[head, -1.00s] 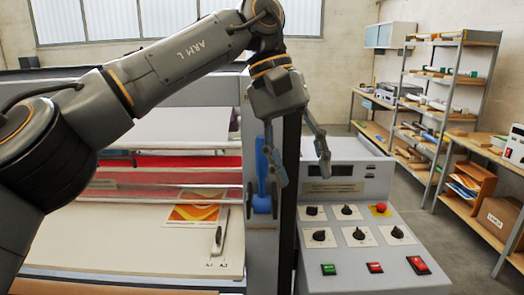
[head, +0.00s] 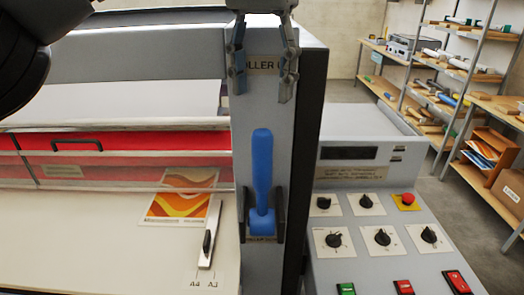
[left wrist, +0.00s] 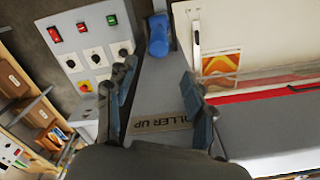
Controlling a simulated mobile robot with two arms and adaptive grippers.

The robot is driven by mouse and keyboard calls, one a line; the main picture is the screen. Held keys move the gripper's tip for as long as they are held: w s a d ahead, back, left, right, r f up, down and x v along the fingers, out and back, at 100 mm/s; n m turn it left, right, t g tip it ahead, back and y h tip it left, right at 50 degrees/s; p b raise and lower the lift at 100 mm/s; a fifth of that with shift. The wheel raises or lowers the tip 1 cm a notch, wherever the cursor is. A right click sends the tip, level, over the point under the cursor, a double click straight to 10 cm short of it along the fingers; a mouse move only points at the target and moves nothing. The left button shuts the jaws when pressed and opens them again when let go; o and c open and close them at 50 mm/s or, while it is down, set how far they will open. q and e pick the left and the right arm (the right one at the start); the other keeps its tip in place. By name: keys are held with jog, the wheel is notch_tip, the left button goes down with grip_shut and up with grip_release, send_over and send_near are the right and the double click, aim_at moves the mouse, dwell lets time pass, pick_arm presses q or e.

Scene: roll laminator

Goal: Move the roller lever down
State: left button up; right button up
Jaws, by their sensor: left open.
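The blue roller lever (head: 262,165) stands upright in its dark bracket on the grey front post of the laminator (head: 280,105). Its handle points up. In the left wrist view the blue lever (left wrist: 158,36) shows beyond the fingers, near the top. My left gripper (head: 262,88) hangs above the lever top in the head view, its two fingers spread and empty, apart from the lever. The fingers (left wrist: 158,112) show on both sides of a "ROLLER UP" label (left wrist: 160,125) in the left wrist view. The head view partly hides this label behind the fingers. My right gripper is not in view.
A control panel (head: 375,215) with knobs, coloured buttons and a red emergency stop (head: 408,199) is right of the post. Left are the red-framed clear guard (head: 120,145) and the feed table (head: 90,230) with an orange print (head: 180,198). Shelves (head: 460,75) stand behind.

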aim_at(262, 131)
pick_arm(q)
jog(key=f+b, duration=0.1)
jog(key=s+f, duration=0.1)
jog(key=f, duration=0.1)
jog(key=s+f+b, duration=0.1)
jog(key=f, duration=0.1)
jog(key=shift+f+b, duration=0.15)
jog(key=shift+b, duration=0.2)
jog(key=f, duration=0.1)
jog(key=w+f, duration=0.1)
jog(key=f, duration=0.1)
jog(key=shift+w, duration=0.15)
notch_tip(262, 131, down, 4)
jog(key=shift+r+p, duration=0.25)
jog(key=shift+p, duration=0.05)
jog(key=shift+s+f, duration=0.25)
jog(key=shift+f, duration=0.2)
jog(key=shift+w+f, duration=0.1)
jog(key=shift+w, duration=0.05)
jog(key=c, duration=1)
grip_shut()
jog(key=shift+d, duration=0.1)
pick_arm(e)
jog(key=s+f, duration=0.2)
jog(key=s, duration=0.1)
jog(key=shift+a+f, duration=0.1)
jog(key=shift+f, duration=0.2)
